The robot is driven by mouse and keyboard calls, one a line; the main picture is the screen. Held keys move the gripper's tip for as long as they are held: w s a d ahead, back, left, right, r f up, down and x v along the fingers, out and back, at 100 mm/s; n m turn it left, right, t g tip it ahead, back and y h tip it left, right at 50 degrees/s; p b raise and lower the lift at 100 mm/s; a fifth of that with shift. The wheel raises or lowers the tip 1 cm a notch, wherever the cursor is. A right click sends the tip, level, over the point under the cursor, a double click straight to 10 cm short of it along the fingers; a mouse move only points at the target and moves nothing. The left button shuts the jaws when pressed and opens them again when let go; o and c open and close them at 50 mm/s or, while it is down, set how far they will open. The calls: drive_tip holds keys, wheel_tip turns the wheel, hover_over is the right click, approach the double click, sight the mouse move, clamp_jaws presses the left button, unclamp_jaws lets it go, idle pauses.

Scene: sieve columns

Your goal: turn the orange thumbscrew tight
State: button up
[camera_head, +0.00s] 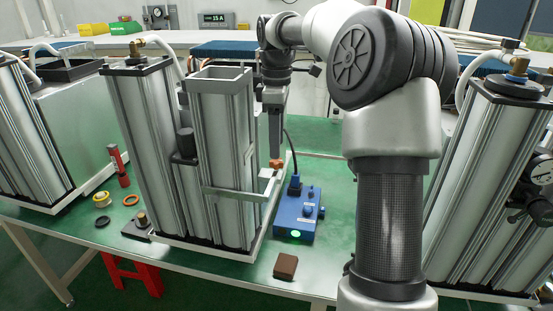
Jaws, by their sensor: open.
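The orange thumbscrew (276,163) is a small orange piece at the right end of the metal clamp bar (235,192). The bar runs across the front of the aluminium sieve column (222,150). My gripper (275,156) points straight down with its fingertips at the thumbscrew, just above or around it; I cannot tell which. The gap between the fingers is hard to see from this side. The gripper is open. The thumbscrew's upper part is partly hidden by the fingers.
A blue box (298,215) with a lit green button and a cable stands close to the right of the column. A brown block (286,266) lies near the front edge. Another column (490,170) stands right.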

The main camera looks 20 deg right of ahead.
sight(277, 164)
drive_tip(key=shift+f, duration=2.2)
drive_tip(key=shift+c, duration=0.4)
drive_tip(key=c, duration=1)
drive_tip(key=shift+o, duration=0.2)
drive_tip(key=shift+r+m+p, duration=0.2)
drive_tip(key=shift+m+p, duration=0.15)
drive_tip(key=shift+m, duration=0.15)
drive_tip(key=shift+f+m, duration=0.2)
drive_tip(key=shift+m, duration=0.1)
drive_tip(key=o, duration=1)
drive_tip(key=shift+o, duration=0.2)
